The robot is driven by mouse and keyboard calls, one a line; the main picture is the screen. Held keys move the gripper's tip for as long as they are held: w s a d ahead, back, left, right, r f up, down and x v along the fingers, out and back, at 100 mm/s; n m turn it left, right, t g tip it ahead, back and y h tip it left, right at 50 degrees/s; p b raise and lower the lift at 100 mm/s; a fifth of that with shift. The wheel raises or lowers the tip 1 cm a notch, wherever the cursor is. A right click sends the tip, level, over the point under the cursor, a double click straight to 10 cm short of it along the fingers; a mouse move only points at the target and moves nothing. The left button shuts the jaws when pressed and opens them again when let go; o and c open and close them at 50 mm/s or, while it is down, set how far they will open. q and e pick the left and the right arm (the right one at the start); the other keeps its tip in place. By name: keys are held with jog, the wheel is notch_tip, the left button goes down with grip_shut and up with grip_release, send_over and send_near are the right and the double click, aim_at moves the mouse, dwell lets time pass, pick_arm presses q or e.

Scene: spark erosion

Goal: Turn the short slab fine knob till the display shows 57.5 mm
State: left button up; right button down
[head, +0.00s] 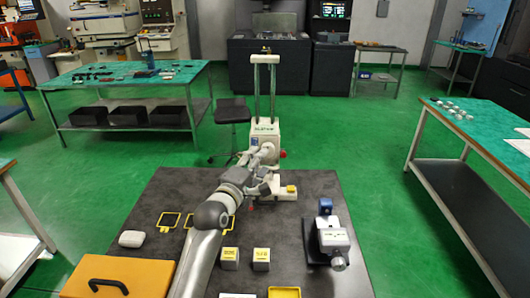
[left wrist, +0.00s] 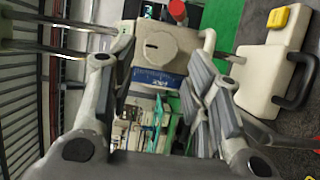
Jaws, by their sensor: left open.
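The height gauge with two upright columns (head: 273,90) stands at the far edge of the dark table, with its white body (head: 264,138) low on the columns. In the left wrist view a round pale knob (left wrist: 160,48) with a dark mark sits on the white body, above a blue label (left wrist: 158,78). A red knob (left wrist: 177,10) is at its edge. I cannot tell which is the short slab fine knob, and no display reading is legible. My left gripper (head: 268,180) is open close to the gauge; its fingers (left wrist: 162,70) appear either side of the round knob, apparently empty.
The gauge's base carries a yellow block (head: 291,189). On the dark table (head: 300,205) lie yellow frames (head: 170,220), two labelled cubes (head: 230,258), a white rounded object (head: 132,239), an orange case (head: 118,278) and a grey-white instrument (head: 333,240). Green floor surrounds the table.

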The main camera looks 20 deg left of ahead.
pick_arm(q)
jog(key=shift+w+d+p, duration=0.15)
jog(key=shift+w+p, duration=0.05)
jog(key=shift+w, duration=1.15)
jog(key=shift+w+d+p, duration=0.15)
jog(key=shift+w, duration=1.2)
jog(key=c, duration=0.8)
jog(key=shift+o, duration=0.2)
jog(key=shift+r+m+p, duration=0.15)
jog(key=shift+m+p, duration=0.25)
jog(key=shift+p, duration=0.45)
jog(key=m+p, duration=0.1)
jog(key=p, duration=0.1)
jog(key=m+g+p, duration=0.1)
jog(key=p, duration=0.2)
jog(key=shift+r+m+g, duration=0.2)
jog(key=shift+m+g, duration=0.1)
jog(key=shift+m, duration=0.1)
jog(key=shift+d+m+g+y+p, duration=0.1)
jog(key=shift+m+g+y+p, duration=0.2)
jog(key=shift+m+p, duration=0.6)
jog(key=shift+f+p, duration=0.15)
jog(key=shift+p, duration=0.5)
jog(key=shift+m, duration=0.3)
